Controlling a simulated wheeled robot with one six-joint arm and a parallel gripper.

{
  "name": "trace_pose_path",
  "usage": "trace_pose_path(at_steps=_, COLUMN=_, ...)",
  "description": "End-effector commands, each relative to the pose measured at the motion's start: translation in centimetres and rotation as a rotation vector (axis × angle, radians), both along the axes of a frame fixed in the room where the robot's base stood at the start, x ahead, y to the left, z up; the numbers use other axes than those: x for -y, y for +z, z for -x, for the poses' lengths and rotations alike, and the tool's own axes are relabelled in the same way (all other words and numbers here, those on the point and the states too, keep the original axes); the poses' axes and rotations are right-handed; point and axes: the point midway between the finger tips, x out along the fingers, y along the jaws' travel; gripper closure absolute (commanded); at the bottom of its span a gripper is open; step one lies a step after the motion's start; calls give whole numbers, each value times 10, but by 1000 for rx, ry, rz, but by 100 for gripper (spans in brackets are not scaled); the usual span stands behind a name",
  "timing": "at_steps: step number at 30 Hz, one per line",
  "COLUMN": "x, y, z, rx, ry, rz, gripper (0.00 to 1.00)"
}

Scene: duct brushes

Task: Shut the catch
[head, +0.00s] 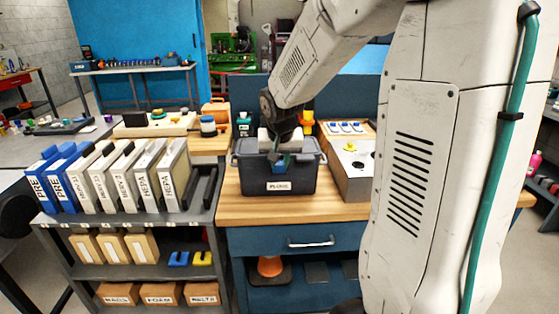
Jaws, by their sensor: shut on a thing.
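My gripper (281,157) points down into the open top of a dark grey bin (279,186). It is shut on a small dark teal thing, mostly hidden by the fingers and the bin. The bin has a white label on its front and stands on the wooden top of a blue workbench (236,209). I cannot make out a catch for certain; the wrist and the bin walls hide much of this spot.
A grey box with a yellow knob (350,147) stands close right of the bin. Left is a shelf cart (60,219) with upright filters (150,172). A bottle with a blue cap (208,127) stands behind. My arm covers the right side.

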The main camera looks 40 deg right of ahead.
Motion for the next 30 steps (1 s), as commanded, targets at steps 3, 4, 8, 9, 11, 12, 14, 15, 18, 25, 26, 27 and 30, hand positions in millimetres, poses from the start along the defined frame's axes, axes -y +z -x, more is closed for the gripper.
trace_pose_path(at_steps=3, x=4, y=2, z=-4, rx=-42, ry=-4, rz=-27, gripper=99)
trace_pose_path(at_steps=4, x=5, y=3, z=-5, rx=-58, ry=-5, rz=-39, gripper=99)
trace_pose_path(at_steps=8, x=7, y=5, z=-10, rx=-125, ry=-3, rz=-88, gripper=99)
trace_pose_path(at_steps=9, x=8, y=5, z=-11, rx=-141, ry=-1, rz=-98, gripper=99)
trace_pose_path(at_steps=11, x=8, y=6, z=-11, rx=-156, ry=-2, rz=-110, gripper=99)
trace_pose_path(at_steps=12, x=8, y=6, z=-12, rx=-162, ry=-1, rz=-114, gripper=99)
trace_pose_path(at_steps=14, x=8, y=6, z=-11, rx=-165, ry=0, rz=-116, gripper=99)
trace_pose_path(at_steps=15, x=8, y=6, z=-11, rx=-165, ry=0, rz=-116, gripper=99)
trace_pose_path(at_steps=18, x=8, y=6, z=-11, rx=-165, ry=0, rz=-116, gripper=99)
trace_pose_path(at_steps=25, x=8, y=6, z=-11, rx=-164, ry=0, rz=-116, gripper=55)
trace_pose_path(at_steps=26, x=8, y=6, z=-11, rx=-165, ry=0, rz=-115, gripper=55)
trace_pose_path(at_steps=27, x=8, y=6, z=-11, rx=-165, ry=0, rz=-115, gripper=55)
trace_pose_path(at_steps=30, x=8, y=6, z=-11, rx=-165, ry=0, rz=-115, gripper=55)
